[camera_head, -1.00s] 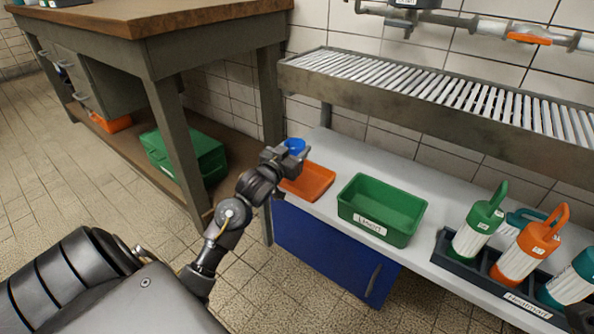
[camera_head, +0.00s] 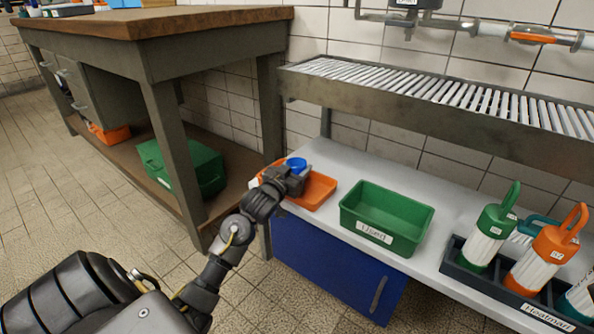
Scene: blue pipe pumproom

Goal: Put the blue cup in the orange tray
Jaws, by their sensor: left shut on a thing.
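The blue cup (camera_head: 296,164) shows just above and behind my left gripper (camera_head: 288,176), which is shut on it. The gripper hides most of the cup's body. The orange tray (camera_head: 318,190) lies on the pale counter, left of the green bin. The cup and gripper are over the tray's left part in the picture. I cannot tell whether the cup touches the tray floor. My right gripper is not in view.
A green bin labelled "Used" (camera_head: 385,215) stands right of the tray. A dark rack (camera_head: 520,300) with several handled bottles is farther right. A slatted metal shelf (camera_head: 440,95) overhangs the counter's back. A wooden workbench (camera_head: 150,22) stands at left.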

